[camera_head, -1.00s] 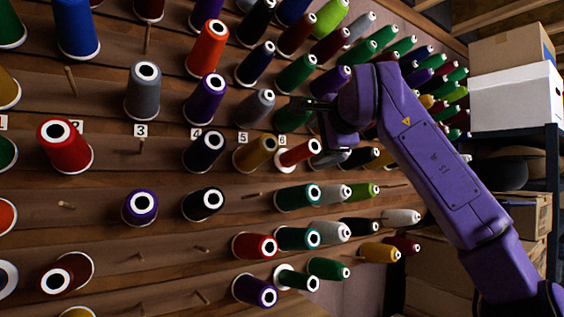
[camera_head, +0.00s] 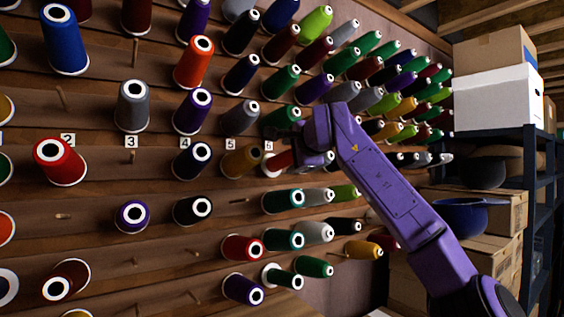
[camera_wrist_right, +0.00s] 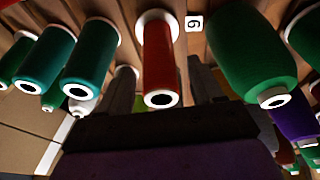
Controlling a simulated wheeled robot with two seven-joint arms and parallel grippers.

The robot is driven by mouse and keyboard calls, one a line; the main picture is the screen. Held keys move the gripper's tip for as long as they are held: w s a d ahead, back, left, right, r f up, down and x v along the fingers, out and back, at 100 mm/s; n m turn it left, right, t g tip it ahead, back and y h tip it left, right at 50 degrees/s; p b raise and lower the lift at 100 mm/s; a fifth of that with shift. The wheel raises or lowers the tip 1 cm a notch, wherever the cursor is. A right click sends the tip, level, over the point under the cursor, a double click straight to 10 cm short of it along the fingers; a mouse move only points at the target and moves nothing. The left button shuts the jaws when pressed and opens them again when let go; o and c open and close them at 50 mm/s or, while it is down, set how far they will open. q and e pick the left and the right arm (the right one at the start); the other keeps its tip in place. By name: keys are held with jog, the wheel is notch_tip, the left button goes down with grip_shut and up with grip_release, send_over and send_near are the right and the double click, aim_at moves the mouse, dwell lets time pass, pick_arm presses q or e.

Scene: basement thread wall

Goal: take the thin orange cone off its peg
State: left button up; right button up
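The thin orange cone (camera_head: 277,161), red-orange with a white base, sits on the wall below and beside the number 6 label. My right gripper (camera_head: 287,135) is at this cone and hides much of it in the head view. In the right wrist view the thin orange cone (camera_wrist_right: 159,52) points toward the camera, with its dark-centred white end ring showing. The fingers of my right gripper (camera_wrist_right: 163,85) stand apart, one on each side of the cone, with visible gaps. The peg inside the cone is hidden. My left gripper is not in view.
A large green cone (camera_wrist_right: 255,55) stands close to one finger in the wrist view, and teal cones (camera_wrist_right: 91,60) stand on the other side. Other cones crowd the wall. Cardboard boxes (camera_head: 495,48) and a shelf are at the right.

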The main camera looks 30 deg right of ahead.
jog(key=shift+w+f, duration=0.2)
jog(key=shift+w, duration=0.2)
jog(key=c, duration=0.7)
jog(key=shift+d+b+v, duration=0.25)
jog(key=shift+b+v, duration=0.05)
jog(key=shift+v, duration=0.75)
jog(key=shift+d+b+v, duration=0.2)
jog(key=shift+b+v, duration=0.15)
jog(key=shift+v, duration=0.65)
jog(key=shift+d+b+v, duration=0.25)
jog(key=shift+b+v, duration=0.05)
jog(key=shift+v, duration=0.75)
jog(key=shift+c, duration=0.3)
jog(key=s, duration=0.3)
jog(key=s+r, duration=0.1)
jog(key=s, duration=0.1)
jog(key=shift+s+d+b, duration=0.25)
jog(key=shift+s+b, duration=0.15)
jog(key=shift+r, duration=0.1)
jog(key=s+r, duration=0.1)
jog(key=s, duration=0.1)
jog(key=s+r+p, duration=0.1)
jog(key=shift+s+d+r+p, duration=0.15)
jog(key=shift+s+r+p, duration=0.15)
jog(key=shift+s+r, duration=0.1)
